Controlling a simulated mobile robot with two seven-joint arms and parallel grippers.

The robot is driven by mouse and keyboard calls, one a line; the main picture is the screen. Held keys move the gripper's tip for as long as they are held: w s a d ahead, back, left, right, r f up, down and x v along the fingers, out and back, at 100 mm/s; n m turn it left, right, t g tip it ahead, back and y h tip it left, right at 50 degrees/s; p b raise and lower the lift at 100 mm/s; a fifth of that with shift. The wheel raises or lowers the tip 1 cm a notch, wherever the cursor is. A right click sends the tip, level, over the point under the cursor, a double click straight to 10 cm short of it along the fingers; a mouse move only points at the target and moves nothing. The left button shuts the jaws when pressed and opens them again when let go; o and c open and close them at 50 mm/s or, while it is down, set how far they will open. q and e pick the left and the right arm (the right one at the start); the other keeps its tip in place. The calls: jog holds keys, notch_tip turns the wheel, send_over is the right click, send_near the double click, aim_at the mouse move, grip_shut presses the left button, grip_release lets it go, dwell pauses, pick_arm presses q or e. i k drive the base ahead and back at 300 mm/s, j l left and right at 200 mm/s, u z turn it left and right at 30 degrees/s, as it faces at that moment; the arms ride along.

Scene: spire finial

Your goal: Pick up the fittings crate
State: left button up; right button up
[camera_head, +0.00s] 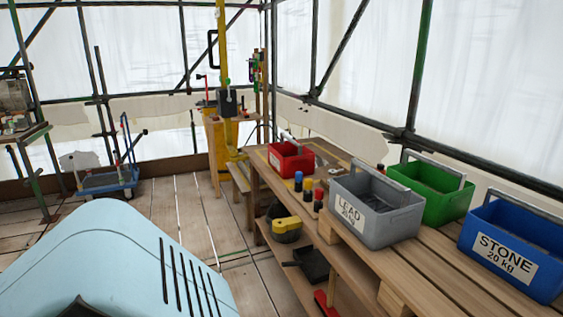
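Several open crates with grey handles stand on the wooden bench (430,268) at the right. The small red crate (291,159) stands toward its far end, with a pale label too small to read. The grey crate (376,205) is nearer and is marked LEAD 20 kg. The green crate (432,189) stands behind the grey one, with no label visible. The blue crate (516,246) is nearest at the right edge and is marked STONE 20 kg. No readable label says fittings, so I cannot tell which crate that is. Neither gripper is in view.
Small red, blue and yellow-topped items (308,188) stand between the red and grey crates. A yellow and black tool (287,228) lies on the lower shelf. A blue trolley (106,182) stands at the far left. The plank floor (190,210) left of the bench is clear.

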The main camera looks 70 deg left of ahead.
aim_at(290, 154)
jog(key=j+u, duration=0.15)
jog(key=u, duration=1.8)
jog(key=i+j, duration=0.2)
jog(key=i, duration=0.25)
